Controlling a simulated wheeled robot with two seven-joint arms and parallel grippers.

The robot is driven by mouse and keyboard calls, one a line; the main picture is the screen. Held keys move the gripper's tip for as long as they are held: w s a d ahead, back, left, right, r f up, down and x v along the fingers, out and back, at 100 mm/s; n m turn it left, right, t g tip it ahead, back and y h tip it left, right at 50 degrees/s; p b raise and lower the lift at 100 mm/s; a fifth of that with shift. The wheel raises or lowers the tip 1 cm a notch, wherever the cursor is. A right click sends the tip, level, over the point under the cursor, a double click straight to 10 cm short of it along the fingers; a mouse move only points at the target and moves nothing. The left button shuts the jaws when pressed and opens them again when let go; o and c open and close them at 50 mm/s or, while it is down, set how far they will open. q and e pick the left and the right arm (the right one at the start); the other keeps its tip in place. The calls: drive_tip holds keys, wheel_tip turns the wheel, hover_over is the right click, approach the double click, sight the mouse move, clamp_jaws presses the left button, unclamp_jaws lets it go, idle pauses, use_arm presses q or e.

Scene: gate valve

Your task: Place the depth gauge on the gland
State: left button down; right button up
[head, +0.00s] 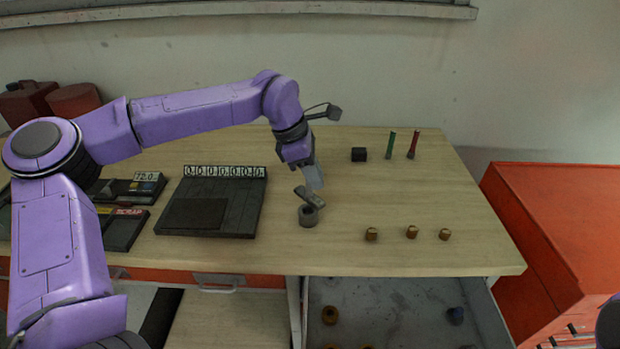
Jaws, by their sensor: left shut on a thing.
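My left gripper (313,182) points down over the middle of the table and is shut on a grey, bar-like piece (309,197), which I take for the depth gauge. The piece is tilted, its right end lower. Just below it, a short dark grey cylinder with an open top (309,217), which looks like the gland, stands on the table. The gauge's lower end overlaps the cylinder's rim in the picture; I cannot tell whether they touch. My right gripper is out of view.
A dark tray with a row of number tiles (244,222) lies left on the wooden table (470,252). Three brass pieces (411,232) stand at right front. A black block (358,154), a green stick (390,145) and a red stick (413,145) stand behind. An open drawer (395,300) is below.

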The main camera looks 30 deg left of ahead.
use_arm(q)
drive_tip(key=f, duration=0.1)
drive_tip(key=a+f, duration=0.1)
drive_tip(key=f, duration=0.1)
drive_tip(key=f+p, duration=0.1)
drive_tip(key=shift+w+a+f, duration=0.25)
drive_tip(key=shift+w+f, duration=0.1)
drive_tip(key=shift+f, duration=0.05)
drive_tip(key=shift+w+d+f, duration=0.1)
drive_tip(key=shift+w+f, duration=0.2)
drive_tip(key=c, duration=1)
unclamp_jaws()
drive_tip(key=shift+s+r, duration=0.15)
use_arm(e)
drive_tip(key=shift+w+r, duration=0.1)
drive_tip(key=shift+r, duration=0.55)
use_arm(q)
drive_tip(key=b+v, duration=0.2)
drive_tip(key=v, duration=1)
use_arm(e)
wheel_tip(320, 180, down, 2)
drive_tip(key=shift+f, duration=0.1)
use_arm(q)
drive_tip(key=shift+d+r, duration=0.1)
drive_tip(key=shift+r, duration=0.05)
